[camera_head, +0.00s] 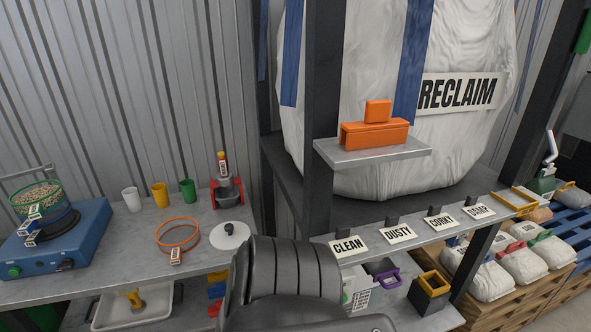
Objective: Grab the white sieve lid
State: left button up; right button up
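The white sieve lid (230,237) lies flat on the grey workbench, near its right end, with a small dark knob at its centre. An orange-rimmed sieve ring (177,233) with a tag lies just left of it. A large dark grey ribbed form, which looks like part of my own arm or body, rises at the bottom centre, close to the lid's right lower side. The lid is fully or almost fully visible. Neither of my grippers shows.
White (131,200), yellow (160,195) and green (188,190) cups stand behind the sieve ring. A blue shaker (60,243) stands at the left, a red-and-grey device (227,193) behind the lid. A dark post (321,120) and a labelled shelf (420,233) bound the right.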

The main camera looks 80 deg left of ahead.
aim_at(228, 236)
jog(key=i, duration=0.8)
jog(key=u, duration=2)
